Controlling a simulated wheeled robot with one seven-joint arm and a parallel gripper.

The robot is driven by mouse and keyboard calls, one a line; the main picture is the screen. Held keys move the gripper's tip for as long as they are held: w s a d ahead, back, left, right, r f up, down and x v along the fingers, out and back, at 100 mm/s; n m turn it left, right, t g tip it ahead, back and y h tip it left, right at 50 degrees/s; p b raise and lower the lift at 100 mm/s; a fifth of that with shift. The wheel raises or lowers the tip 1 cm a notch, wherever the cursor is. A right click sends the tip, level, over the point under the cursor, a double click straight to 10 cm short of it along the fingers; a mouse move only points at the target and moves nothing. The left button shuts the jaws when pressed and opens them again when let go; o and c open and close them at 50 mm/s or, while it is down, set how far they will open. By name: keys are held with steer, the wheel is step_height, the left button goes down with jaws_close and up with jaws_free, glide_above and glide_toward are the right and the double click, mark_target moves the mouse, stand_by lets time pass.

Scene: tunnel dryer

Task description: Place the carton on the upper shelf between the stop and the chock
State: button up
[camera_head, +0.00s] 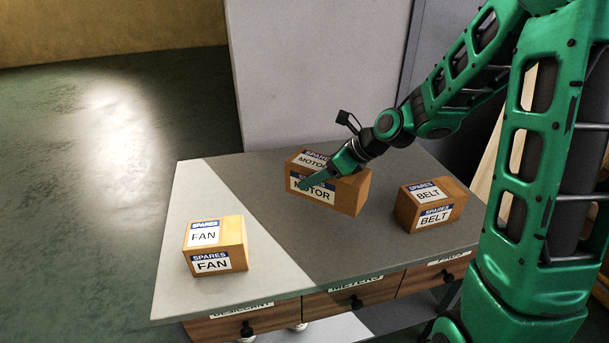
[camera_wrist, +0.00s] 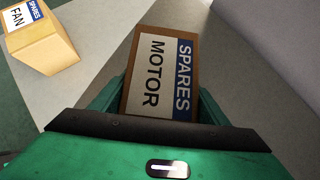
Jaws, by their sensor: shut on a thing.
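The MOTOR carton (camera_head: 345,195) is a brown box with white and blue SPARES labels, at the middle of the table in the head view. My gripper (camera_head: 318,178) comes down on it from above and is shut on it. In the wrist view the MOTOR carton (camera_wrist: 157,75) lies between the two green fingers, its label facing the camera. I cannot tell whether its underside touches the table. The upper shelf, the stop and the chock are not recognisable in either view.
The table (camera_head: 270,260) has a light left part and a dark right part. A FAN carton (camera_head: 238,235) stands front left and a BELT carton (camera_head: 452,197) stands right. Drawers (camera_head: 325,303) run along the front. A grey upright panel (camera_head: 320,70) rises behind the table.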

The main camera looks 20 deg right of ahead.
steer(key=w+d+f, duration=0.2)
steer(key=shift+w+d, duration=0.2)
steer(key=shift+w, duration=0.15)
steer(key=shift+f, duration=2)
steer(key=o, duration=2.1)
steer(key=shift+s+f, duration=0.1)
steer(key=shift+f, duration=0.05)
steer(key=shift+c, duration=0.2)
steer(key=v, duration=1.2)
